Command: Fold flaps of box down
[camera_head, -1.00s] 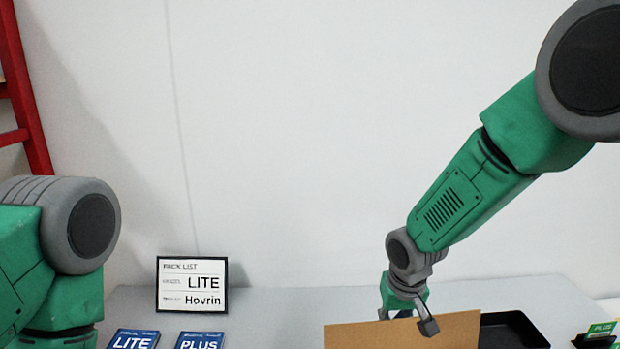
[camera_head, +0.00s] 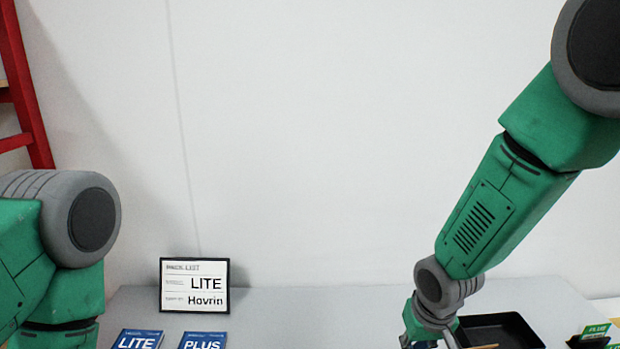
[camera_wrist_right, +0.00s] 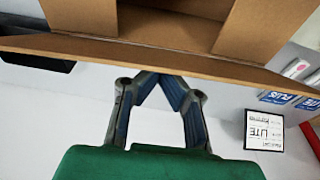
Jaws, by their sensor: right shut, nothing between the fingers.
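The brown cardboard box (camera_wrist_right: 80,15) fills the top of the right wrist view, with its interior partly showing. A long flap (camera_wrist_right: 235,70) runs across that view as a narrow strip, seen nearly edge-on. My right gripper (camera_wrist_right: 158,77) is shut and empty, its fingertips meeting at or just under the flap; I cannot tell whether they touch it. In the head view my right gripper (camera_head: 428,338) is at the bottom edge, its fingertips partly cut off. Only a sliver of cardboard shows beside it there. My left arm shows at the left, but its gripper is out of view.
A black tray (camera_head: 535,342) lies to the right of my right gripper. Green PLUS cards (camera_head: 596,330) stand in a holder at far right. A framed LITE sign (camera_head: 195,286) stands behind blue LITE (camera_head: 137,340) and PLUS (camera_head: 203,341) packs. The table's middle back is clear.

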